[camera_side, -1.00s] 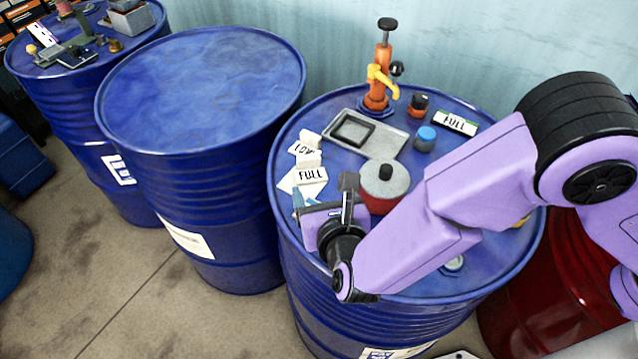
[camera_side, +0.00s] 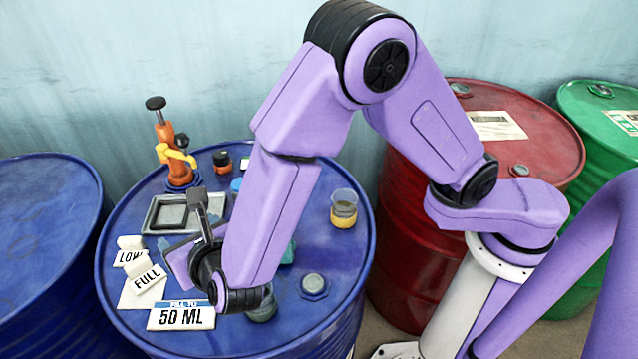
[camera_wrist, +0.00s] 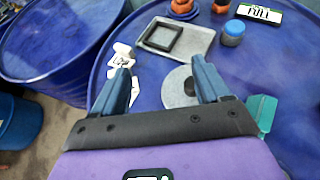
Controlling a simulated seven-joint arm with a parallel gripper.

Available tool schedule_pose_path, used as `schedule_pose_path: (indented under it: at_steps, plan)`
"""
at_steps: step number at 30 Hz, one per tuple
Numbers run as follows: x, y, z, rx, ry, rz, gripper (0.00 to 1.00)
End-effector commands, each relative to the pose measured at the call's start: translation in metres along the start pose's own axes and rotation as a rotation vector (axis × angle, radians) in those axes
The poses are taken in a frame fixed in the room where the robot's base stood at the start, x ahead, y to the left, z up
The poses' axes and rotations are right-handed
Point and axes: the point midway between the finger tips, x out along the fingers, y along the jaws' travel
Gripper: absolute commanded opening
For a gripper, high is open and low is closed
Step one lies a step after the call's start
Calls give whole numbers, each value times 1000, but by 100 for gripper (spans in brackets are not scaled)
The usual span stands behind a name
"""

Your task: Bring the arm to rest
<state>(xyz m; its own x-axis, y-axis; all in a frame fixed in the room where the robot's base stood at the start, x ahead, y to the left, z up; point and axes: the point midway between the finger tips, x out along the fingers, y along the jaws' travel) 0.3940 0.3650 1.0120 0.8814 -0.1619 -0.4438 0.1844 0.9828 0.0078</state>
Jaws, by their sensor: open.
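My gripper (camera_side: 192,222) is above the left front part of a blue drum top (camera_side: 338,258), beside the white tent cards. In the wrist view its two blue-grey fingers (camera_wrist: 163,84) are spread apart with nothing held between them. A round grey lid-like disc (camera_wrist: 178,90) shows below and beyond the fingers, apart from them as far as I can tell. My forearm hides part of the drum top in the side view.
Around the gripper are a FULL card (camera_side: 147,279), a 50 ML card (camera_side: 182,317) and a grey tray (camera_side: 153,217). An orange pump (camera_side: 170,145) stands behind. A beaker of amber liquid (camera_side: 343,210) stands right of my forearm. A red drum (camera_side: 545,150) is farther right.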

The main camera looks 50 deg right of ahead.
Motion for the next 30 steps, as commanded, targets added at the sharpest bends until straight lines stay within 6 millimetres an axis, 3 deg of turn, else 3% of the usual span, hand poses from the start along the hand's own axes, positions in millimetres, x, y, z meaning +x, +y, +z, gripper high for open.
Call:
schedule_pose_path:
  at_steps: [6,14,21,30]
  plan:
    - [0,-81,27,298,124,-172,76]
    - [-22,-176,32,681,285,-384,76]
    - [-62,-252,22,1029,440,-581,76]
    - [-131,-322,-3,1437,646,-834,76]
